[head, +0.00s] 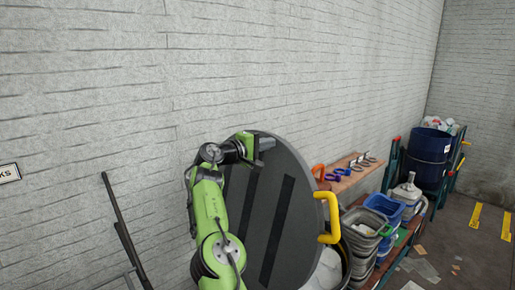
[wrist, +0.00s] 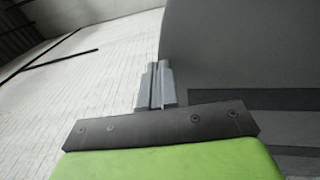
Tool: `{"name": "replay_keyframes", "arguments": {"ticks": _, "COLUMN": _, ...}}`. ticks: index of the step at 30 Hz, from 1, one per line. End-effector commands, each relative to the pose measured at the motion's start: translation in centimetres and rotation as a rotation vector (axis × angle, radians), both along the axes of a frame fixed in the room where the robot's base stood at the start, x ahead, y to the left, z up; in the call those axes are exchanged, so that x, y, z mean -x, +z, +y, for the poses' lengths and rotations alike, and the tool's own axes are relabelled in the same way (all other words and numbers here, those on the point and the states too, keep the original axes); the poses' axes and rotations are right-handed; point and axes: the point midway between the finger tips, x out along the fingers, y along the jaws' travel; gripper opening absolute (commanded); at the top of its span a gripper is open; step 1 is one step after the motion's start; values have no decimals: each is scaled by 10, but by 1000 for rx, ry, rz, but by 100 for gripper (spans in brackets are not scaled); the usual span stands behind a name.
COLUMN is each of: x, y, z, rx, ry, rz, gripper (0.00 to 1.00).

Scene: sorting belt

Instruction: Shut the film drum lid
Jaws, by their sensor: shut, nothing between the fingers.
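The film drum lid (head: 295,200) is a large dark grey disc with black stripes and a yellow handle (head: 328,217) on its right edge. It stands raised and steeply tilted. The drum (head: 345,262) is mostly hidden behind it; part of its dark rim and whitish contents show at lower right. My gripper (head: 266,143) is at the lid's upper edge, away from the handle. In the wrist view my gripper (wrist: 157,80) has its fingers together and empty, beside the lid's grey face (wrist: 235,50). I cannot tell whether they touch it.
A wooden shelf (head: 350,176) with coloured rings is on the wall at right. Blue and grey bins (head: 383,205), a jug (head: 407,190) and a dark blue barrel (head: 428,147) stand further right. Litter lies on the floor. A brick wall (head: 200,70) is close behind.

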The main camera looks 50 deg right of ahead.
Motion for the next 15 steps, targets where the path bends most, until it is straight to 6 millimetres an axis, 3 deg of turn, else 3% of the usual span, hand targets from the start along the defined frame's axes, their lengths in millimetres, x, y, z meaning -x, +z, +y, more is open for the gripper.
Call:
{"name": "replay_keyframes", "arguments": {"ticks": 6, "x": 10, "y": -9, "z": -27, "rx": 1, "ry": -14, "rz": 22, "gripper": 0}}
{"name": "replay_keyframes", "arguments": {"ticks": 15, "x": 11, "y": -11, "z": -30, "rx": -1, "ry": -15, "rz": 26, "gripper": 0}}
